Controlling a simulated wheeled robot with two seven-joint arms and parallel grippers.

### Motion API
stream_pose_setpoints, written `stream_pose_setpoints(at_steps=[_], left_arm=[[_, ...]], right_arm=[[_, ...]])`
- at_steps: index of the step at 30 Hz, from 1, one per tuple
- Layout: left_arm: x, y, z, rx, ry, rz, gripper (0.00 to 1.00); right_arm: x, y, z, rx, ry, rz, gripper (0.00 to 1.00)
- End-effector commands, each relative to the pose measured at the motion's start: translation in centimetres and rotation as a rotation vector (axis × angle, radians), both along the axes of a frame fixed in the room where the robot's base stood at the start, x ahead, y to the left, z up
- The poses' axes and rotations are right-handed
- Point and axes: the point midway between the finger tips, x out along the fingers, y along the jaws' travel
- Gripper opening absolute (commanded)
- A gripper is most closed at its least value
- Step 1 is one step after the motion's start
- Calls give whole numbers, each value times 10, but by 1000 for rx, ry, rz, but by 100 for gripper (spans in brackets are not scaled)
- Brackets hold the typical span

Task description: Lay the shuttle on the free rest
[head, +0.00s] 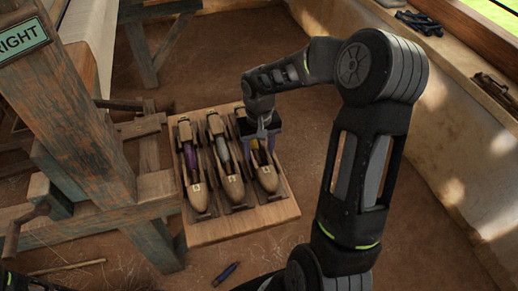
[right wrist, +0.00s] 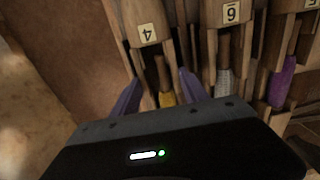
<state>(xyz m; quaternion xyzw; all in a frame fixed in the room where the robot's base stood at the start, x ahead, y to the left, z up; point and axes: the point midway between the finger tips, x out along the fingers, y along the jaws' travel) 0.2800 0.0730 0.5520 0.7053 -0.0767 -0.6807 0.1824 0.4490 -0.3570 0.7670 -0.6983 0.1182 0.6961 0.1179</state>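Three wooden shuttles lie side by side on a wooden board (head: 272,217) with dark rests. The right-hand shuttle (head: 267,181) has a yellow bobbin and label 4; it also shows in the right wrist view (right wrist: 146,32). The middle shuttle (head: 231,188) has a grey bobbin and label 6 (right wrist: 231,14). The left-hand shuttle (head: 197,195) has a purple bobbin and label 5. My right gripper (head: 262,140) is low over the right-hand shuttle, its purple fingers (right wrist: 160,78) on either side of it. Whether they press on it is unclear. My left gripper is out of view.
The wooden loom frame (head: 75,120) with a RIGHT sign stands close left of the board. A wall ledge (head: 460,60) with dark items runs along the right.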

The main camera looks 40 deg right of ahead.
Motion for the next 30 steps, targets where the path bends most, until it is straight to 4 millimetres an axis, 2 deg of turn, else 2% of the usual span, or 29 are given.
stream_pose_setpoints(at_steps=[1,9,19,30], left_arm=[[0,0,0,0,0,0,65],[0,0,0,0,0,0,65],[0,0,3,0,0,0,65],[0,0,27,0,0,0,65]], right_arm=[[0,0,0,0,-1,0,56],[0,0,0,0,0,0,76],[0,0,4,0,1,0,76],[0,0,36,0,0,-1,76]])
